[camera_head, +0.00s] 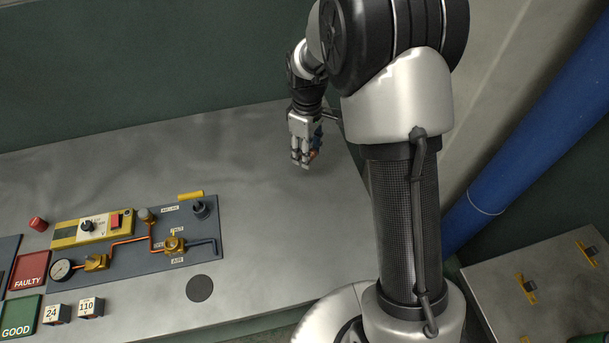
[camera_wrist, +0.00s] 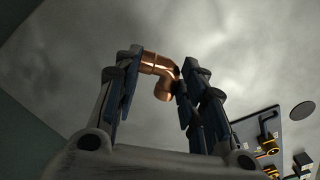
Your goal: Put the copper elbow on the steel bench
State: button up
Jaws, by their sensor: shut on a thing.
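The copper elbow (camera_wrist: 160,70) is a shiny bent copper pipe piece, held between the fingers of my gripper (camera_wrist: 155,83) in the wrist view. The bench top is grey metal and lies bare under the gripper. I cannot tell whether the elbow touches the bench.
A dark panel (camera_head: 205,247) with a gauge, copper pipes and brass valves lies at the left. A red FAULTY tray (camera_head: 28,271), a green GOOD tray (camera_head: 20,315) and a dark disc (camera_head: 199,288) are near it. The bench right of the panel is clear.

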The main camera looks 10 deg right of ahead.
aim_at(306, 180)
notch_tip(306, 180, down, 10)
jog(key=b, duration=0.2)
jog(key=shift+b, duration=0.3)
jog(key=shift+f, duration=0.1)
jog(key=shift+f, duration=0.15)
jog(key=o, duration=0.9)
